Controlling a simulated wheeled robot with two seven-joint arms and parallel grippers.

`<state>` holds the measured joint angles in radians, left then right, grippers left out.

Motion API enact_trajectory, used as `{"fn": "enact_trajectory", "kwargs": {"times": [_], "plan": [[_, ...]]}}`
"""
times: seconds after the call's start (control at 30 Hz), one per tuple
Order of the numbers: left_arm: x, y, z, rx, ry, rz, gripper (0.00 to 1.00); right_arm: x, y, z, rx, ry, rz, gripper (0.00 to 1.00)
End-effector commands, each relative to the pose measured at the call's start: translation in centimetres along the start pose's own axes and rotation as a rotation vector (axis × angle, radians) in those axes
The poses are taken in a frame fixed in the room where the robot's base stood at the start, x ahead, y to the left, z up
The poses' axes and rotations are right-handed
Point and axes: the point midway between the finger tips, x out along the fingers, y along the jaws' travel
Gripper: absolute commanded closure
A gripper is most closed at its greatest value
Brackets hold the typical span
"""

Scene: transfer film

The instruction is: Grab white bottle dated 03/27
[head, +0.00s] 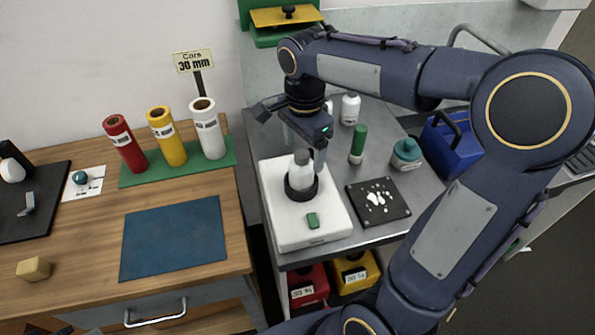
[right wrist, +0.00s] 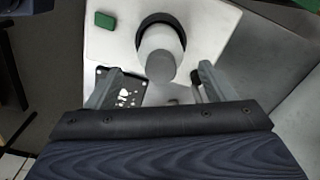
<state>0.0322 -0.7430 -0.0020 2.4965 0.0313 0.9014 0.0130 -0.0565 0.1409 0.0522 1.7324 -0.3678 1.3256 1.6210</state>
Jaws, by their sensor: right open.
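A white bottle with a grey cap (head: 302,172) stands in a black ring (head: 301,194) on a white block (head: 283,226) on the grey bench. It also shows in the right wrist view (right wrist: 160,50). No date can be read on it. My right gripper (head: 304,151) is open over this bottle, its fingers pointing down. In the right wrist view the fingers (right wrist: 161,74) show on either side of the cap, apart from it. Another white bottle (head: 350,109) stands farther back on the bench; its label is too small to read. My left gripper cannot be made out.
A green-capped bottle (head: 357,145), a teal jar (head: 406,154), a blue box (head: 447,140) and a black pad with white blots (head: 378,201) lie right of the block. A small green piece (head: 312,220) is on the block's front. Red, yellow and white rolls (head: 207,130) stand left.

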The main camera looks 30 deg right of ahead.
Motion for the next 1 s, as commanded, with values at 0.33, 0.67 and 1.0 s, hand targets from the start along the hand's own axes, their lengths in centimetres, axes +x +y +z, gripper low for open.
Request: {"fn": "enact_trajectory", "kwargs": {"times": [0.33,0.67,1.0], "plan": [[-0.6,0.3,-0.3,0.000,0.000,0.000,1.00,4.4,-0.1,0.1,-0.001,-0.001,0.002,0.24],[-0.6,0.3,-0.3,0.000,0.000,0.000,1.00,4.6,-0.1,0.1,-0.001,-0.001,-0.001,0.35],[-0.6,0.3,-0.3,0.000,0.000,0.000,1.00,4.5,-0.1,0.1,-0.002,-0.001,-0.002,0.80]]}}
